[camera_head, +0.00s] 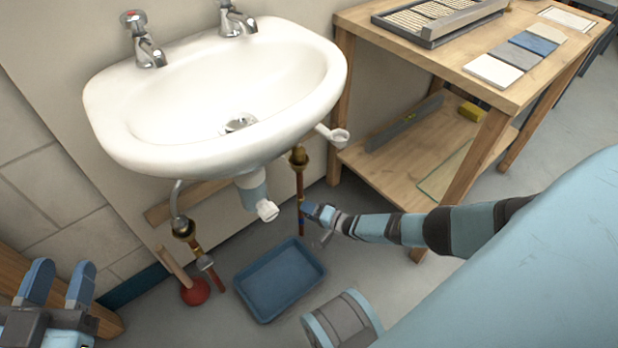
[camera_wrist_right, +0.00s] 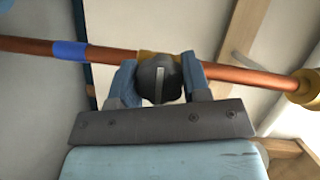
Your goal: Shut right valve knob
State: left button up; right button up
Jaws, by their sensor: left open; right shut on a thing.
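The right valve knob (camera_wrist_right: 158,80) is dark and round with a light bar on its face, and it sits on a copper pipe (camera_wrist_right: 245,76). In the right wrist view my right gripper (camera_wrist_right: 160,85) has one finger on each side of the knob and is shut on it. In the head view the right gripper (camera_head: 315,212) is at the right copper pipe under the sink, and the knob is hidden there. My left gripper (camera_head: 57,285) is open and empty at the lower left, away from the pipes.
The white sink (camera_head: 290,105) hangs above the pipes. A blue tray (camera_head: 250,284) lies on the floor below, left of my right gripper. A red plunger (camera_head: 195,292) stands near the left pipe. A wooden workbench (camera_head: 385,55) with a lower shelf is at the right.

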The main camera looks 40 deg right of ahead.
pick_arm(q)
jog(key=shift+r, duration=0.15)
pick_arm(e)
jog(key=shift+m, duration=0.3)
jog(key=o, duration=0.9)
jog(key=shift+s, duration=0.15)
jog(key=shift+s+d+r, duration=0.1)
jog(key=shift+s+d, duration=0.1)
jog(key=shift+s, duration=0.1)
pick_arm(q)
jog(key=s+n+p, duration=0.1)
jog(key=p, duration=0.1)
jog(key=s+d+f+n+g+p, duration=0.1)
jog(key=n+p, duration=0.1)
jog(key=shift+d+y, duration=0.15)
jog(key=shift+y, duration=0.25)
pick_arm(e)
jog(key=v, duration=1.3)
pick_arm(q)
jog(key=shift+w+r, duration=0.1)
